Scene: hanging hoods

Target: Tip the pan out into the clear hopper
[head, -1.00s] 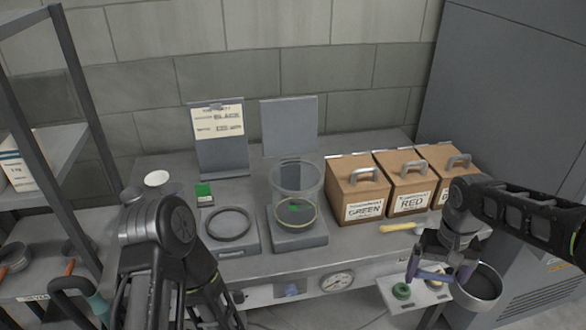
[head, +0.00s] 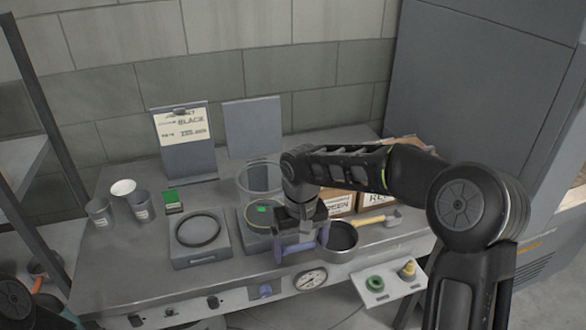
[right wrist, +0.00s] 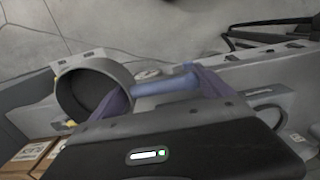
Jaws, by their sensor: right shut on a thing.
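The pan (head: 341,250) is a round grey vessel with a dark inside and a blue handle. My right gripper (head: 302,245) is shut on that handle, holding the pan at the front edge of the bench. The pan's opening faces mostly up; I cannot make out its contents. The right wrist view also shows the pan (right wrist: 70,92) and the handle (right wrist: 165,86) between the fingers. The clear hopper (head: 257,176) stands just behind and left of my right gripper, partly hidden by the arm. Something green shows inside it. My left gripper is not in view.
Left of the hopper a black ring (head: 197,230) lies on a grey block. A green box (head: 173,201) and small cups (head: 141,205) stand further left. Cardboard boxes (head: 340,200) are partly behind my right arm. A yellow-handled tool (head: 365,222) lies right. A white shelf (head: 392,283) juts out in front.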

